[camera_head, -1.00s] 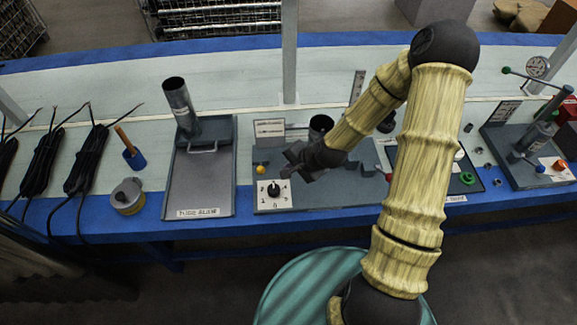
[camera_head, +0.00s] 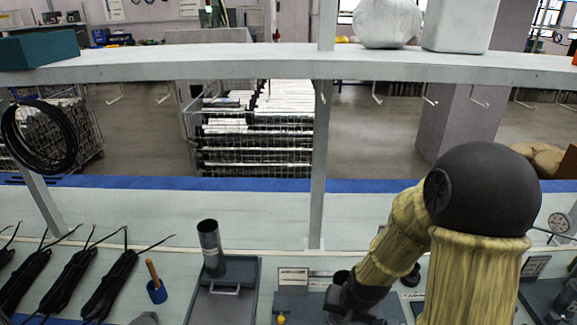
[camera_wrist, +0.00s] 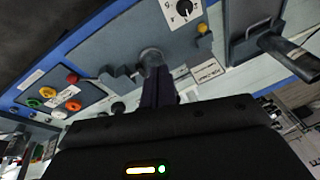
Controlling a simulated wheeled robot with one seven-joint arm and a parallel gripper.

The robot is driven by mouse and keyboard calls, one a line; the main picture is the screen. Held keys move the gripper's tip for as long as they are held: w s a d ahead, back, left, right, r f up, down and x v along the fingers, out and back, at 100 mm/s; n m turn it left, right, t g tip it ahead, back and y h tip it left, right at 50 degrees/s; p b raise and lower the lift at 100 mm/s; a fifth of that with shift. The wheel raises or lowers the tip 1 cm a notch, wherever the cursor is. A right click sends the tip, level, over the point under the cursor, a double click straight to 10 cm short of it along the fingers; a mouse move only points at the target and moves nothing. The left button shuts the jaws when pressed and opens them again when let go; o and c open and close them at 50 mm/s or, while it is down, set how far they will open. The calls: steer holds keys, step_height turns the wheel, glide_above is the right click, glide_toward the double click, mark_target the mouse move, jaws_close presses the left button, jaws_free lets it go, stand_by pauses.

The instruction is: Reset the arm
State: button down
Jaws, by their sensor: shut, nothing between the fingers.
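My arm reaches over the bench from the right in the head view, with its gripper end (camera_head: 350,303) low at the bottom edge of the frame, next to the middle grey station. In the wrist view my gripper (camera_wrist: 155,72) points toward the grey station plate (camera_wrist: 130,72). Its fingers are together with nothing between them. A round grey part (camera_wrist: 151,57) of the station shows just past the fingertips; I cannot tell whether they touch.
A grey tray with an upright tube (camera_head: 210,248) stands left of my gripper. A button panel (camera_wrist: 60,95) shows in the wrist view.

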steer(key=s+d+r+n+p, duration=0.1)
steer(key=s+r+p, duration=0.1)
steer(key=r, duration=0.4)
steer(key=s+d+r+n+h+p, duration=0.1)
steer(key=s+r+n+p, duration=0.1)
steer(key=s+r, duration=0.3)
step_height(320, 180, up, 2)
steer(key=shift+d+r+g, duration=0.1)
steer(key=shift+d+g, duration=0.2)
steer(key=shift+s, duration=0.1)
